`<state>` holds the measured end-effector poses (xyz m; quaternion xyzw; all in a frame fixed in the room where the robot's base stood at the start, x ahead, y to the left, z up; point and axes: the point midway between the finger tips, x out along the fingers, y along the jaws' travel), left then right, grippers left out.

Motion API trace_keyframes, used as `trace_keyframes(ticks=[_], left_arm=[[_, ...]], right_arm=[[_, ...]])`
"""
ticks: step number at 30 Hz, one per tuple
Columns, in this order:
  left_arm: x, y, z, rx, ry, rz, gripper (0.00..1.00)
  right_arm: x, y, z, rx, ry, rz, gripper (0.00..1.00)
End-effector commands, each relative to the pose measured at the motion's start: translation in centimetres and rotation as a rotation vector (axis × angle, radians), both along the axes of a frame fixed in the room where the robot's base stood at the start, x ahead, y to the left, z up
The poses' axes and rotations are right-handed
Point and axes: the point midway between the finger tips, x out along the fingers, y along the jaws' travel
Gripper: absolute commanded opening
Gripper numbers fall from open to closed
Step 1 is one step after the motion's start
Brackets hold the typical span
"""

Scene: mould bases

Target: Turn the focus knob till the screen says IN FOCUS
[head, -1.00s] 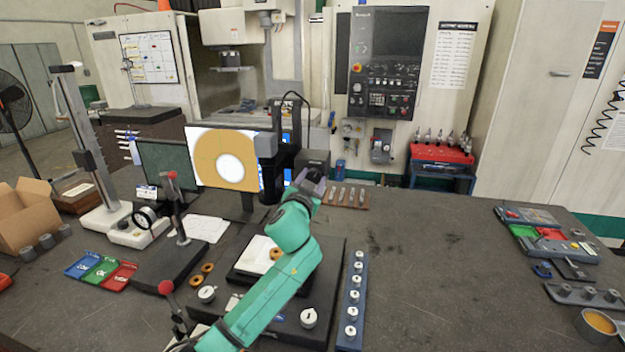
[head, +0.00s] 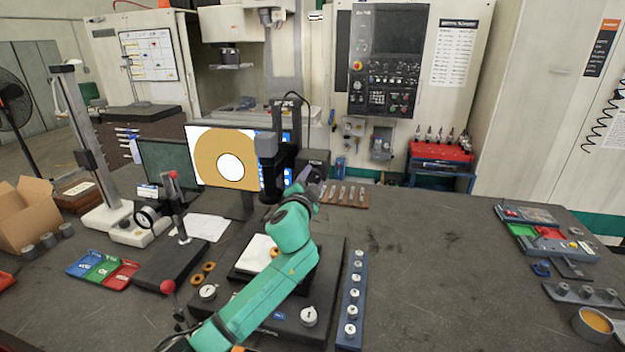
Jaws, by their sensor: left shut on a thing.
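The screen (head: 210,160) shows a tan ring with a white centre and a fairly sharp dark edge; I cannot read any words on it. The dark microscope column (head: 285,150) with its grey camera head (head: 266,146) stands just right of the screen. My left gripper (head: 312,182) reaches from the front to the right side of the column, at the focus knob's likely place. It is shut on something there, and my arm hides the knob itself. My right gripper is not in view.
A rail of several white-capped parts (head: 352,302) lies right of the dark base plate (head: 318,325). Red, green and blue trays (head: 103,270) lie at left. A height gauge (head: 85,150) stands behind them. The table's right middle (head: 430,260) is clear.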

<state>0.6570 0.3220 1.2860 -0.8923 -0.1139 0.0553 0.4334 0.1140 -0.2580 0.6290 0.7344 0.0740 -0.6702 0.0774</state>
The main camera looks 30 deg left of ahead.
Motion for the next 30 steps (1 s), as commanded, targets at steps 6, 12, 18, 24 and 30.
trace_keyframes(ticks=[6, 12, 18, 24, 30], left_arm=[[0.0, 0.0, -0.4, -0.001, 0.006, 0.0, 0.0], [0.0, 0.0, -0.3, -0.001, 0.006, -0.001, 0.81], [0.0, 0.0, -0.2, -0.002, 0.002, 0.0, 0.81], [-0.7, -0.2, -0.2, -0.001, 0.001, -0.002, 0.81], [-3.8, -1.1, -0.6, -0.001, 0.001, -0.003, 0.81]], right_arm=[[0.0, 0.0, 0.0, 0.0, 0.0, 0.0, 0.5], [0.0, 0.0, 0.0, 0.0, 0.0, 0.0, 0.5], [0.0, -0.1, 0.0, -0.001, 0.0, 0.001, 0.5], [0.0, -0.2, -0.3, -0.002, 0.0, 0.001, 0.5], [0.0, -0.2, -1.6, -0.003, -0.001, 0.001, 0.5]])
